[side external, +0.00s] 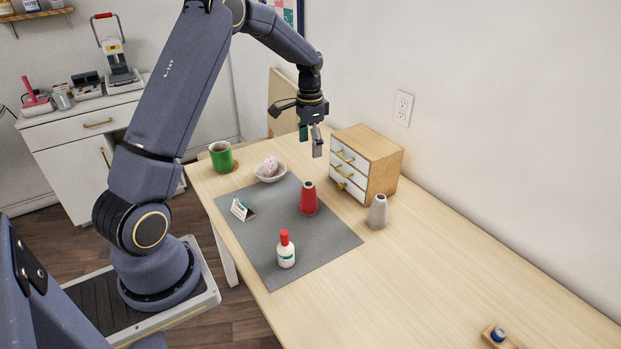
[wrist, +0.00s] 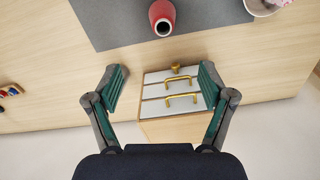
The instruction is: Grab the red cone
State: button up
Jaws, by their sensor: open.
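The red cone (side external: 309,198) is a thread cone standing upright on the grey mat (side external: 330,240), near the mat's right part. It also shows in the wrist view (wrist: 162,16) at the top middle, cut by the frame edge, with its dark top hole visible. My gripper (side external: 311,148) is open and empty. It hangs above the table, higher than the cone and near the drawer cabinet. In the wrist view my gripper's two green-padded fingers (wrist: 162,90) are spread wide, with the cabinet visible between them and the cone beyond their tips.
A small wooden drawer cabinet (side external: 385,170) with white fronts and brass handles stands behind the cone. A grey cone (side external: 377,212) stands to its right. A bowl (side external: 270,173), green mug (side external: 221,157), small card (side external: 242,209) and red-capped bottle (side external: 286,251) are around. The table's right side is mostly clear.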

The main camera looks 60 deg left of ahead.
aim_at(309, 191)
jog(key=f, duration=1.7)
jog(key=shift+a+f, duration=0.15)
jog(key=shift+a, duration=0.2)
jog(key=c, duration=1.3)
jog(key=shift+o, duration=0.2)
